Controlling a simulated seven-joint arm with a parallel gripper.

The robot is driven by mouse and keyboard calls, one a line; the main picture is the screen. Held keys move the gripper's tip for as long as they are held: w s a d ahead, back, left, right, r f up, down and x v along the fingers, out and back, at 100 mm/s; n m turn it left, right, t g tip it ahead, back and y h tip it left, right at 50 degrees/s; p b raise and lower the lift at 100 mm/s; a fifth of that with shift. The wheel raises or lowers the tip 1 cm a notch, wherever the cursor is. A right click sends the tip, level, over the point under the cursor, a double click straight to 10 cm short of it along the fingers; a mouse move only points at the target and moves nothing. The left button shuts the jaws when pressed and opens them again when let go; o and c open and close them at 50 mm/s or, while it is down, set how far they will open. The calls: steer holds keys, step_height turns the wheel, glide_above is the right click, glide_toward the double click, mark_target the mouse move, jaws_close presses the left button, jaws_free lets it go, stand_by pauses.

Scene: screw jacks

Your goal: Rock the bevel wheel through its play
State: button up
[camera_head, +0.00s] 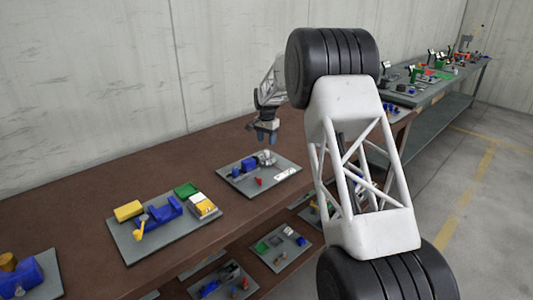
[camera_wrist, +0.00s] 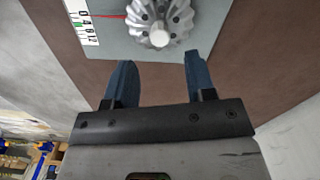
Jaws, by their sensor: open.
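The bevel wheel (camera_wrist: 160,18) is a silvery toothed wheel on a grey plate (camera_wrist: 115,45), cut off by the top edge of the wrist view. In the head view the small metal wheel (camera_head: 267,158) sits beside a blue block (camera_head: 249,165) on a grey plate (camera_head: 237,182). My gripper (camera_head: 266,136) is above that plate, over the wheel. In the wrist view its two blue fingers (camera_wrist: 158,72) are apart with nothing between them, and the wheel lies just beyond their tips. A printed scale (camera_wrist: 84,22) with a red pointer (camera_wrist: 108,17) lies left of the wheel.
A second plate (camera_head: 128,238) with blue, yellow and green parts lies to the left on the brown table (camera_head: 95,195). More plates stand on a lower shelf (camera_head: 283,248). A grey bench (camera_head: 432,97) with several fixtures is at the back right. Brown table between the two plates is bare.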

mark_target(266, 151)
steer(key=shift+f, duration=3.4)
